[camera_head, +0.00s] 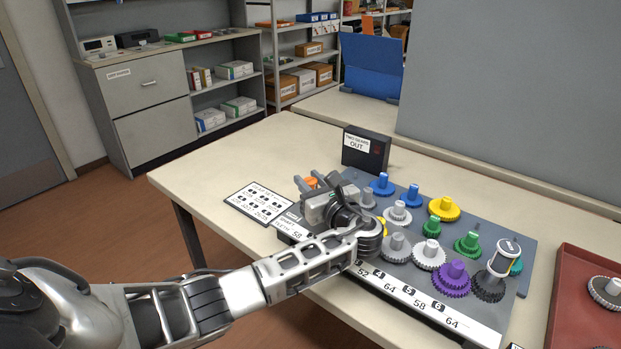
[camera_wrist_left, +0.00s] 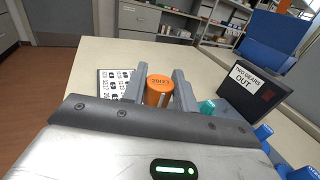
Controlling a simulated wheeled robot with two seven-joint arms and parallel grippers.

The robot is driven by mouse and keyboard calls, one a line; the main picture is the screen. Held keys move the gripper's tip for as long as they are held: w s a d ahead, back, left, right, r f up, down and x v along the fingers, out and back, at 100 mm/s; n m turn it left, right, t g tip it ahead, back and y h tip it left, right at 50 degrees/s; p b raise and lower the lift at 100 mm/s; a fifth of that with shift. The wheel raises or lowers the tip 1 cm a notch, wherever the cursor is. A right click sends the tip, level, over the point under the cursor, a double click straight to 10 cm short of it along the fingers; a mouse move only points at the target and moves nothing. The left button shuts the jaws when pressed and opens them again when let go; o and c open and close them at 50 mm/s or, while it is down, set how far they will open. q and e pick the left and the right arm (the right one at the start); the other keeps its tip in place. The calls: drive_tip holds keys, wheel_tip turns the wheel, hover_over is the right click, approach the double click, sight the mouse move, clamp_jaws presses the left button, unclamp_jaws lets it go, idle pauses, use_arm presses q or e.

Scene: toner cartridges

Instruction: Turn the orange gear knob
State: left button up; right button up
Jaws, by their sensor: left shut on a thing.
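The orange gear knob (camera_wrist_left: 159,90) stands between the two fingers of my left gripper (camera_wrist_left: 158,88) in the left wrist view, with its marked top facing up. The fingers are shut on it from both sides. In the head view a small part of the orange knob (camera_head: 311,182) shows between the fingertips of my left gripper (camera_head: 309,183), at the far left end of the gear board (camera_head: 522,280). My gripper and wrist hide most of the knob and whatever lies under it. My right gripper is in neither view.
Several grey, white, blue, yellow, green and purple gears stand on the board, including a purple gear (camera_head: 454,278) and a yellow gear (camera_head: 444,208). A black "OUT" box (camera_head: 366,152) stands behind. A red tray (camera_head: 572,285) lies at right. The table's left part (camera_head: 215,175) is clear.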

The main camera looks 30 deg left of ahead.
use_arm(q)
drive_tip(key=shift+n+g+y, duration=0.3)
drive_tip(key=shift+n+g, duration=0.3)
drive_tip(key=shift+g, duration=0.1)
drive_tip(key=o, duration=0.9)
drive_tip(key=shift+o, duration=0.2)
drive_tip(key=v, duration=1.6)
drive_tip(key=shift+w+b, duration=0.1)
drive_tip(key=shift+b, duration=0.3)
